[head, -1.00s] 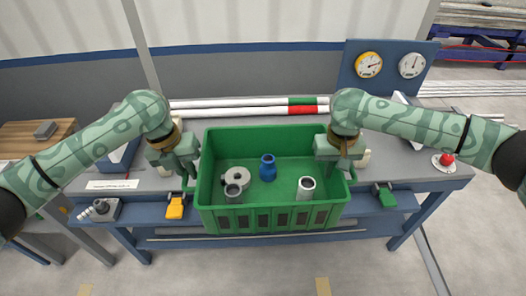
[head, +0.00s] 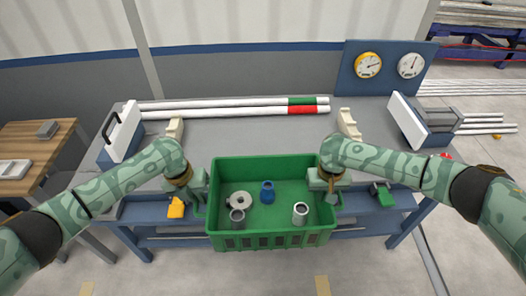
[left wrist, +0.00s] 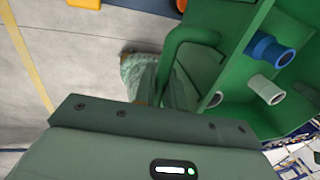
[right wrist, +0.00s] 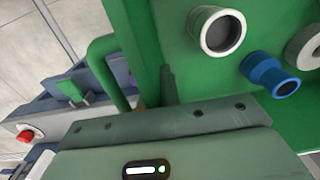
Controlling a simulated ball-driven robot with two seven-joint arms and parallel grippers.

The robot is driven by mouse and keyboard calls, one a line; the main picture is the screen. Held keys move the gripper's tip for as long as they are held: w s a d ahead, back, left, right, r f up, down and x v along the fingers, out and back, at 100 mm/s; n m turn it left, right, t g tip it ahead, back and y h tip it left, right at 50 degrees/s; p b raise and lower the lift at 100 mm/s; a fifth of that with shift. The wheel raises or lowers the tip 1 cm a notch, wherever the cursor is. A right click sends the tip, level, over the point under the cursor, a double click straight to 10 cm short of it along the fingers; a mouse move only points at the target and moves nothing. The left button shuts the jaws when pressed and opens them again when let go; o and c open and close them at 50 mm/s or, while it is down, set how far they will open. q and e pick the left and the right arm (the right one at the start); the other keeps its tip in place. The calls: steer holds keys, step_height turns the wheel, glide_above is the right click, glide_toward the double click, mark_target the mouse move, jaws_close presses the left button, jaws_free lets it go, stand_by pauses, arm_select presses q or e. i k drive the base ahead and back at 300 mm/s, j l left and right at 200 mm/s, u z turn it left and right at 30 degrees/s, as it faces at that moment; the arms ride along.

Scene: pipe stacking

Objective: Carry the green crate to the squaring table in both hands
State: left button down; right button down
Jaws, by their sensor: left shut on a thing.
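The green crate (head: 220,190) hangs level at the front edge of the grey-topped table (head: 250,135), over its near side. A grey ring (head: 239,199), a grey collar (head: 237,216), a blue fitting (head: 267,192) and a pale pipe piece (head: 300,213) sit inside it. My left gripper (head: 198,200) is shut on the crate's left handle, whose green loop shows in the left wrist view (left wrist: 180,50). My right gripper (head: 328,192) is at the right handle (right wrist: 98,62) and appears shut on it; its fingertips are hidden. No label tells whether this is the squaring table.
White pipes (head: 220,106) with green and red bands lie along the table's back. Two gauges (head: 368,65) stand at back right. Upright white plates (head: 122,132) stand at both ends. A yellow clamp (head: 176,207) and a green clamp (head: 384,196) sit on the front rail. A wooden table (head: 30,150) stands left.

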mark_target(263, 151)
steer(key=i, duration=1)
